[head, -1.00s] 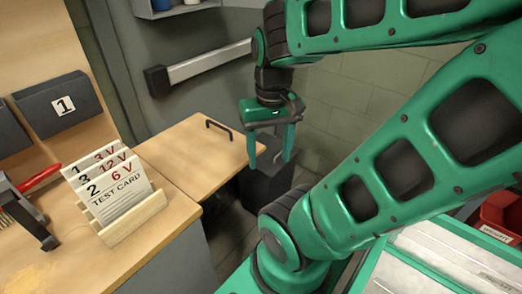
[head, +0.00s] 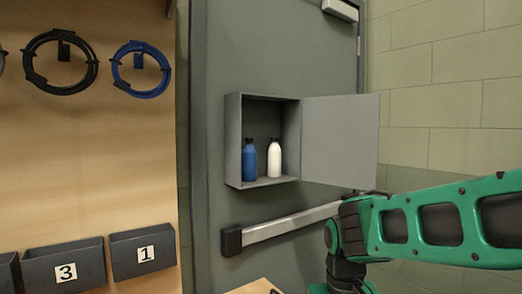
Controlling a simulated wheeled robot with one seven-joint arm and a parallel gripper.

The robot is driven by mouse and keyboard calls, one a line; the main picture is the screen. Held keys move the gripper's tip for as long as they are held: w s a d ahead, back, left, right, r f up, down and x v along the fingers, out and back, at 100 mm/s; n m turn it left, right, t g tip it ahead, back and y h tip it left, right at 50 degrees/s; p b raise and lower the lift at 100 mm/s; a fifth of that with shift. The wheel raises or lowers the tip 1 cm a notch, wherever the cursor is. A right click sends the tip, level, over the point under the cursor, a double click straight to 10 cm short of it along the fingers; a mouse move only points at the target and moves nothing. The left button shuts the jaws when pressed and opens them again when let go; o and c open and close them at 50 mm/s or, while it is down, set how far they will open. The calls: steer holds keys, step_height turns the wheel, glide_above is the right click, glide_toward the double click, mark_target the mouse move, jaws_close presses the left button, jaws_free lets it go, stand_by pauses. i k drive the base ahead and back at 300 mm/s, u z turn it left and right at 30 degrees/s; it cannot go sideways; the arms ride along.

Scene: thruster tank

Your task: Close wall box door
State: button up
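The grey wall box (head: 234,140) hangs on the dark grey-green door in the head view. Its door (head: 340,140) is swung wide open to the right, hinged on the box's right side. Inside stand a blue bottle (head: 249,161) and a white bottle (head: 274,158) on the box floor. My green arm comes in from the right, below the box door, with its wrist bending down. My gripper is out of view below the picture's lower edge.
A push bar (head: 290,224) crosses the room door below the box. Black cable (head: 62,62) and blue cable (head: 141,68) coils hang on the wooden board at left, above numbered bins (head: 143,252). A pale block wall (head: 450,80) lies right.

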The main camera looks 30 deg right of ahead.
mark_target(340, 134)
steer(key=z, duration=0.2)
steer(key=k, duration=1.1)
steer(key=z, duration=0.45)
steer(key=i, duration=0.5)
steer(key=u, duration=0.05)
